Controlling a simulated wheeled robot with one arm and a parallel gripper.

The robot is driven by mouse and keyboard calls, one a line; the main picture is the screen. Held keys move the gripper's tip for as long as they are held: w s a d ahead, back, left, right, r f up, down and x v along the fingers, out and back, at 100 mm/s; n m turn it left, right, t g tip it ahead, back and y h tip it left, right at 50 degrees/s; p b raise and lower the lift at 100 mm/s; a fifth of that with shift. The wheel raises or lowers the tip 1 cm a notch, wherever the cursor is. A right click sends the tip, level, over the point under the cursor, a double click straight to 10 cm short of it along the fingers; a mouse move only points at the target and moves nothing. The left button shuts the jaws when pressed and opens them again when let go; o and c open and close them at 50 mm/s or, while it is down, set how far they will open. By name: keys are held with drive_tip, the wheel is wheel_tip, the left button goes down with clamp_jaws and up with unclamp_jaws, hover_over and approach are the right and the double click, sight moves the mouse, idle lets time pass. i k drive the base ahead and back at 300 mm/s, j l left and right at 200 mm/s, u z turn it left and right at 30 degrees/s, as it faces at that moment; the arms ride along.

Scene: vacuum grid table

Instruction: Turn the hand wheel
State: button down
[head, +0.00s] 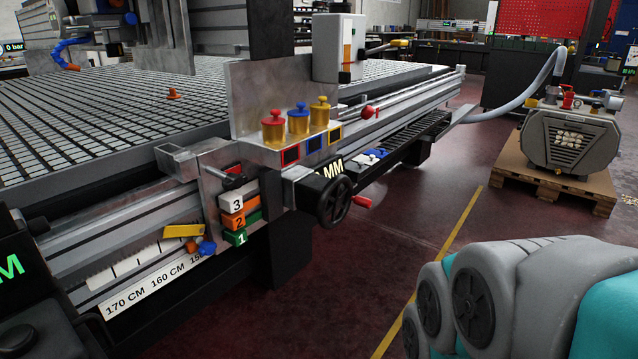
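The hand wheel (331,203) is black, with an open rim and a red handle (362,202) sticking out to its right. It is mounted on the front side of the vacuum grid table (398,75), below a steel bracket. The wheel is unobstructed in the head view. Links of my arm, grey and teal, fill the lower right corner, well apart from the wheel. My gripper is outside the picture.
Red, blue and yellow knobs (298,122) stand on the bracket above the wheel. Numbered blocks (240,219) sit to its left. A pump (571,140) on a wooden pallet (506,178) stands at right. The floor (420,215) before the wheel is clear.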

sight(334, 202)
drive_tip(key=i+l+u, duration=0.1)
drive_tip(key=u, duration=0.3)
drive_tip(key=i+l+u, duration=0.1)
drive_tip(key=l+u, duration=0.15)
drive_tip(key=u, duration=0.2)
drive_tip(key=l+u, duration=0.2)
drive_tip(key=u, duration=0.2)
drive_tip(key=l+u, duration=0.25)
drive_tip(key=u, duration=0.15)
drive_tip(key=l+u, duration=0.15)
drive_tip(key=l, duration=0.7)
drive_tip(key=l+u, duration=0.15)
drive_tip(key=l, duration=0.65)
drive_tip(key=k+l+u, duration=0.2)
drive_tip(key=l, duration=0.6)
drive_tip(key=i+l, duration=0.15)
drive_tip(key=i, duration=0.2)
